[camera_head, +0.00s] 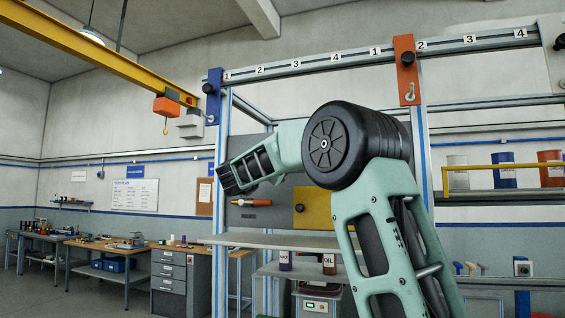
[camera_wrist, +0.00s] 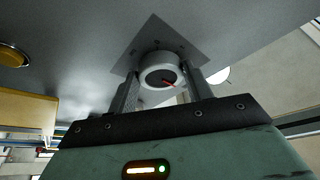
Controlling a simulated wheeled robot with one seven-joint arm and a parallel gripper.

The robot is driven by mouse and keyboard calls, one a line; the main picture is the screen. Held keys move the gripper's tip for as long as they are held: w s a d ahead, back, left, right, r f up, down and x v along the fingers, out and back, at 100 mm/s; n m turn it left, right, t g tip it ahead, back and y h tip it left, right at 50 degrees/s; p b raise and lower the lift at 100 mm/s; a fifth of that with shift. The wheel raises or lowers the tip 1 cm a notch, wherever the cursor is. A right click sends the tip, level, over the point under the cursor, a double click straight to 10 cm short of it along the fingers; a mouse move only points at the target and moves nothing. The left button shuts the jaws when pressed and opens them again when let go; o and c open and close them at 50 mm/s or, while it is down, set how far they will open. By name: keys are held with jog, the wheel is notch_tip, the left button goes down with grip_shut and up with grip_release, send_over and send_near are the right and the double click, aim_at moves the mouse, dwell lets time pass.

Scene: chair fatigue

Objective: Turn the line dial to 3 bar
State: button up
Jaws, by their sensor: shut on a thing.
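The line dial (camera_wrist: 150,64) is a white round knob with a dark face and a red pointer, on a square grey plate (camera_wrist: 158,34) in the wrist view. The pointer slants toward the lower right of the picture; no bar numbers can be read. My gripper (camera_wrist: 161,88) has one finger on each side of the knob and is shut on it. In the head view my gripper (camera_head: 228,181) is at the left part of the rig's grey panel, and the dial is not visible there.
In the head view, a yellow plate (camera_head: 318,210) and an orange pointed tool (camera_head: 249,202) are on the panel near my arm. A grey shelf (camera_head: 265,241) runs below. A yellow block (camera_wrist: 28,112) and a brass-coloured round part (camera_wrist: 12,56) show at the wrist view's left.

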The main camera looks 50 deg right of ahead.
jog(key=shift+f+n+t, duration=0.15)
jog(key=shift+n+t, duration=0.25)
jog(key=shift+n, duration=0.1)
jog(key=o, duration=1)
jog(key=shift+a, duration=0.1)
jog(key=b+v, duration=0.7)
jog(key=v, duration=1)
jog(key=shift+a, duration=0.1)
